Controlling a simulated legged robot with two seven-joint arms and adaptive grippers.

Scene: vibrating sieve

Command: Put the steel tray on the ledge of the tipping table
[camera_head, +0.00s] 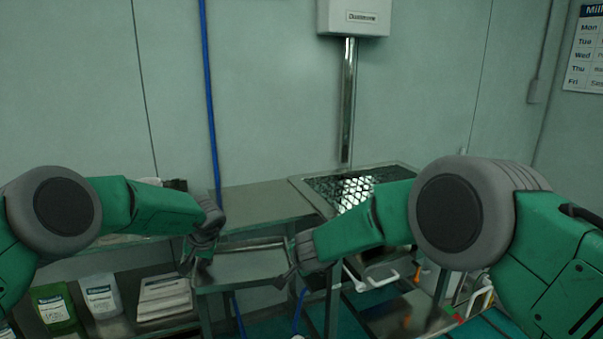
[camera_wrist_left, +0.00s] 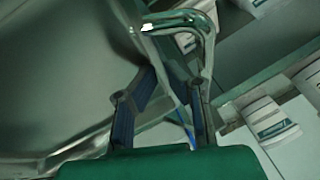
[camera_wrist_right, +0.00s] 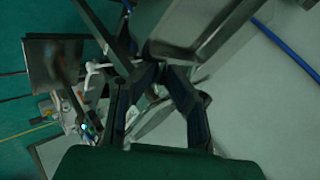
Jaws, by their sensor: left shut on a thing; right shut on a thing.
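The steel tray (camera_head: 246,265) is a shallow rectangular metal tray, roughly level, held between my two grippers in the head view. My left gripper (camera_head: 190,263) is shut on its left side; in the left wrist view the tray (camera_wrist_left: 55,75) fills the left part. My right gripper (camera_head: 287,277) is shut on its right side; in the right wrist view its fingers (camera_wrist_right: 163,76) meet near a metal edge. A flat grey table top (camera_head: 262,203), apparently the tipping table, lies just behind the tray. The ledge is not clearly visible, and I cannot tell whether the tray touches it.
A sieve with a perforated screen (camera_head: 350,188) stands right of the table top, below a wall-mounted white box (camera_head: 353,17). A shelf at lower left holds a green bag (camera_head: 53,305), a white container (camera_head: 101,296) and a stack (camera_head: 165,298). White handles show at lower right.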

